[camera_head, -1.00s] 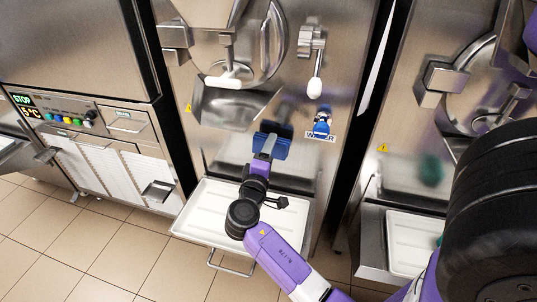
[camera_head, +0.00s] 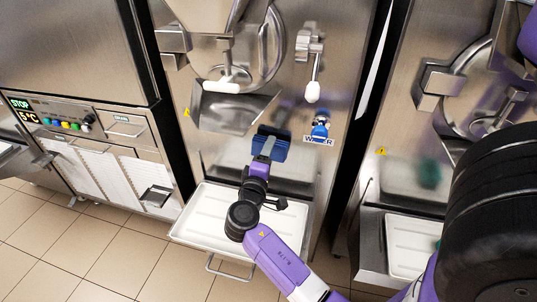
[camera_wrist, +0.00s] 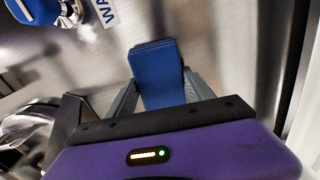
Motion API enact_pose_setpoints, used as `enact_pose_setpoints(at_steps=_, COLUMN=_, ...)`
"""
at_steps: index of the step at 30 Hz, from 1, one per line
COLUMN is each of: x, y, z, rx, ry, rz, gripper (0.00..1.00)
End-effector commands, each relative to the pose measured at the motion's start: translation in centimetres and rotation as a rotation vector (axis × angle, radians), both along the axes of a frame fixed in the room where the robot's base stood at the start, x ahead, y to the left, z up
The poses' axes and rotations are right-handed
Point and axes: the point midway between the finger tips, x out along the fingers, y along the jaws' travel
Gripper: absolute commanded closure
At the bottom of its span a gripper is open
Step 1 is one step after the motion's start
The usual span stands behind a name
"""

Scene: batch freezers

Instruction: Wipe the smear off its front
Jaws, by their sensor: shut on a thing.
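My gripper (camera_head: 262,160) is shut on a blue pad (camera_head: 271,146), which is at the steel front of the middle machine (camera_head: 345,70), below its chute and above its white tray. In the wrist view, my gripper (camera_wrist: 165,88) has the blue pad (camera_wrist: 157,66) between its two grey fingers, against or close to the brushed steel; I cannot tell if it touches. I make out no clear smear on the middle front; the pad hides part of it. A dark green patch (camera_head: 429,172) shows on the right machine's front; I cannot tell if it is a smear or a reflection.
A blue tap (camera_head: 320,128) with a WATER label (camera_head: 319,139) sits up and right of the pad. A steel chute (camera_head: 232,112) and white-tipped handle (camera_head: 312,91) are above. The white tray (camera_head: 190,227) juts out below. A low control-panel machine (camera_head: 100,150) stands left.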

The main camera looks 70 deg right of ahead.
Motion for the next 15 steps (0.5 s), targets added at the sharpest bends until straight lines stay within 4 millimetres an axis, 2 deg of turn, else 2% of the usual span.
enact_pose_setpoints(at_steps=15, x=0.05, y=-0.98, z=0.01, rx=0.000, ry=0.000, rz=-0.001, gripper=0.77)
